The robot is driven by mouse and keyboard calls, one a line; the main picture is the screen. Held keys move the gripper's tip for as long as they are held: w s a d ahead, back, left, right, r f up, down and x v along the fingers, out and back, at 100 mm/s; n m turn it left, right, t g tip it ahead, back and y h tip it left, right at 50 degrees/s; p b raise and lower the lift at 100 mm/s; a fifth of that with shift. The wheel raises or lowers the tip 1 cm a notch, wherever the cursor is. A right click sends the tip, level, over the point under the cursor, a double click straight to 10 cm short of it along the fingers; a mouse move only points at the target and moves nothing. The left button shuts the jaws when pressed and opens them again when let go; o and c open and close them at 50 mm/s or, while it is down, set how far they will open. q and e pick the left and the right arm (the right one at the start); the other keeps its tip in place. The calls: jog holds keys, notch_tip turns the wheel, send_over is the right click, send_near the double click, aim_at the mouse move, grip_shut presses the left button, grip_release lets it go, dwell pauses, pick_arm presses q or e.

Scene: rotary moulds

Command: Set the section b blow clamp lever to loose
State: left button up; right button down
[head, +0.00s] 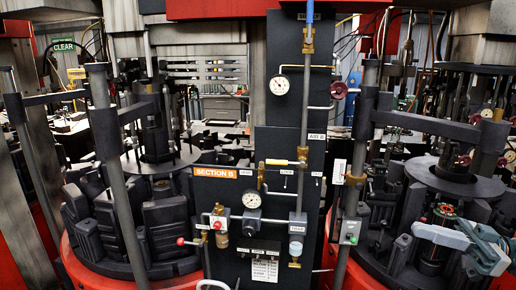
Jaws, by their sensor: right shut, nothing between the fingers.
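The section B panel (258,215) is the dark upright board with an orange "SECTION B" label (216,173). A yellow-handled lever (278,162) lies level across its pipework. The small tags are too blurred to tell which one is the blow clamp lever. My right gripper (420,231) is at the lower right, pointing left, shut and empty. It is well to the right of the panel, apart from these levers, in front of the right mould. My left gripper is out of view.
A left mould (165,240) and a right mould stand on red round bases (350,270). Gauges (279,85) and pipes crowd the panel. A blue handle (310,12) stands upright at the top. A grey post (350,190) with a small box stands between panel and gripper.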

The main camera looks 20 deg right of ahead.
jog(key=w+d+f+m+t+h+b, duration=0.15)
jog(key=w+f+h, duration=0.25)
jog(key=f, duration=1.4)
jog(key=w+d+f+m+t+h+b, duration=0.1)
jog(key=w+f+h+b, duration=0.15)
jog(key=f, duration=1.55)
notch_tip(320, 180, down, 27)
jog(key=s+m+g+h+b, duration=0.1)
jog(key=s+m+h, duration=0.2)
jog(key=h, duration=0.5)
jog(key=s+a+f+m+g+h+b, duration=0.1)
jog(key=s+a+f+g, duration=0.1)
jog(key=s+a+f, duration=0.45)
jog(key=s+a+f+m+g+h+b, duration=0.15)
jog(key=s+f, duration=0.25)
jog(key=f, duration=0.6)
jog(key=s+a+f+g+h, duration=0.1)
jog(key=s+a+f+g, duration=0.15)
jog(key=s+f, duration=0.45)
jog(key=s+a+f+g, duration=0.2)
jog(key=s+a+f, duration=0.3)
jog(key=s+a, duration=0.4)
jog(key=s+a+f+m+g+b, duration=0.1)
jog(key=s+a+f+g, duration=0.2)
jog(key=s+a+f, duration=0.3)
jog(key=s+a, duration=0.3)
jog(key=shift+s+a+f, duration=0.15)
jog(key=shift+a, duration=0.1)
